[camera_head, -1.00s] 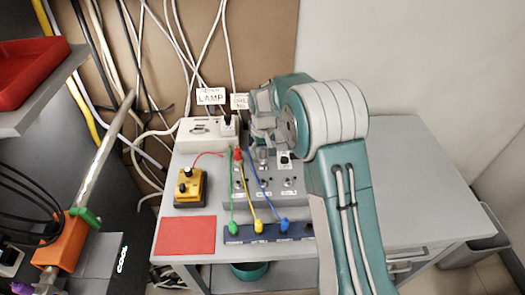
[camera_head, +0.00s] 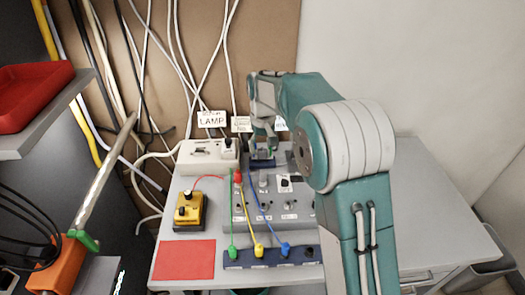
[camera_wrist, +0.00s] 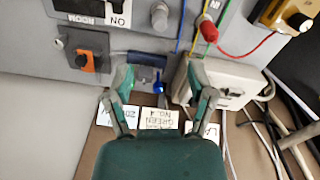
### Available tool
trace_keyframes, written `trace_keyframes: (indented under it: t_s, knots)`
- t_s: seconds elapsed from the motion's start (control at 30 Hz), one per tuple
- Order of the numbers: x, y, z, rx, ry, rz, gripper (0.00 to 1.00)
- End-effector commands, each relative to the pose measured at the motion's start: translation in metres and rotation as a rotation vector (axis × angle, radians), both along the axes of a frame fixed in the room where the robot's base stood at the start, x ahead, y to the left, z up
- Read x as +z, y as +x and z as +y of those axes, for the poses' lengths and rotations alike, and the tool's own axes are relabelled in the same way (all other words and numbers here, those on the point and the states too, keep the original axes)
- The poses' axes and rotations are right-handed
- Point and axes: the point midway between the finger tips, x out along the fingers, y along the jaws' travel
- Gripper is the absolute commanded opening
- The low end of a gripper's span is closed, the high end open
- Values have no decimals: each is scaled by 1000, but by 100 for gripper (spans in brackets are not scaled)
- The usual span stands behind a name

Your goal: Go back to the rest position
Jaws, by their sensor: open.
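My gripper (camera_head: 264,146) hangs pointing down at the back of the table, behind the grey control box (camera_head: 290,207) in the head view. In the wrist view my gripper (camera_wrist: 160,78) is open, with its two green-grey fingers spread apart. Between and just beyond the fingertips are a dark blue block and a small bright blue knob (camera_wrist: 158,88). Nothing is clearly held. I cannot tell whether the fingers touch the block. My upper arm and elbow cover the right part of the control box in the head view.
A white lamp box (camera_head: 208,156), a yellow box (camera_head: 189,211), a red mat (camera_head: 185,260) and a blue socket strip (camera_head: 268,257) with colored plugs share the table (camera_head: 430,215). Cables hang along the back wall. The table's right side looks clear.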

Motion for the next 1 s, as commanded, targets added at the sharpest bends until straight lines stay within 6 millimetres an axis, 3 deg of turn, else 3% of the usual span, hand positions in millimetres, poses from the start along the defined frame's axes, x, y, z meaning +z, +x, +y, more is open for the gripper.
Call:
trace_keyframes:
  t_s: [0.4,0.53,0.8,1.0]
  knots:
    - [1,0,0,0,1,-2,70]
    - [17,-10,-7,-11,5,-25,70]
    - [81,-70,-42,-67,25,-125,70]
    - [114,-124,-64,-109,36,-203,70]
